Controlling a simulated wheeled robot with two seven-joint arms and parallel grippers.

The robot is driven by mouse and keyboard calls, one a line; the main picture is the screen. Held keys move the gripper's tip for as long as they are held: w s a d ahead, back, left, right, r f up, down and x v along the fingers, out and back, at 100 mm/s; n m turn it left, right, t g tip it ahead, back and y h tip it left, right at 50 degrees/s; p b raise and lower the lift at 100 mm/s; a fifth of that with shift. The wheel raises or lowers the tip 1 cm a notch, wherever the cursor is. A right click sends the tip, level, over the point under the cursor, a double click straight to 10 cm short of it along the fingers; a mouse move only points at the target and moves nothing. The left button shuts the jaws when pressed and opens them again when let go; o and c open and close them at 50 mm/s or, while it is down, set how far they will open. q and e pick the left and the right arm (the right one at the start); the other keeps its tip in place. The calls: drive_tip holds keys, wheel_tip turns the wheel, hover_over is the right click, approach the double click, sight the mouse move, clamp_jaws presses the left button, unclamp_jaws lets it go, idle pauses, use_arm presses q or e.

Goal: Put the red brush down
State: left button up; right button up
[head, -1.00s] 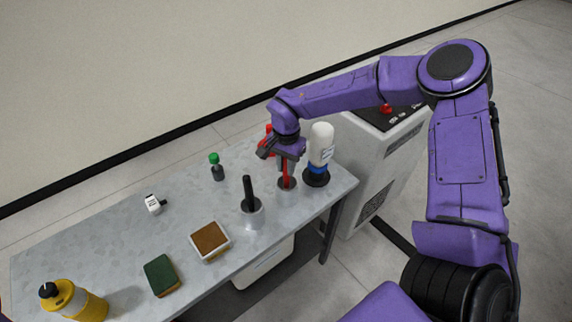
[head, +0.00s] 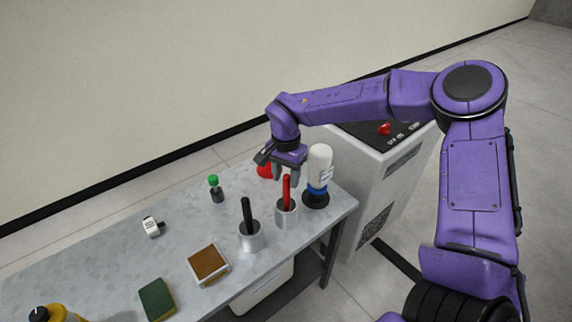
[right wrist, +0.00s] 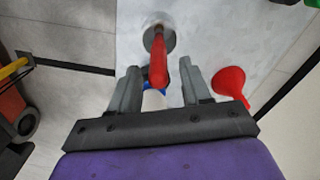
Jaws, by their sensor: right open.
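The red brush (head: 287,190) stands upright in a grey metal cup (head: 287,216) near the right end of the table, its red handle sticking up. My right gripper (head: 287,172) is just above and behind the handle, open and empty. In the right wrist view the red handle (right wrist: 159,68) shows between and beyond the two spread fingers of the gripper (right wrist: 160,85), with the cup (right wrist: 168,40) around its lower end. The brush's lower end is hidden inside the cup. My left gripper is not in view.
A white bottle with a blue band (head: 318,172) stands close right of the cup. A red funnel (head: 266,171) is behind the gripper. Left of the cup is another cup (head: 250,238) with a black-handled tool. A brown pad (head: 208,264) and green sponge (head: 157,299) lie in front.

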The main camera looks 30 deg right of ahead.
wheel_tip(320, 180, up, 7)
drive_tip(key=shift+r, duration=0.2)
drive_tip(key=shift+s+f, duration=0.1)
idle(0.4)
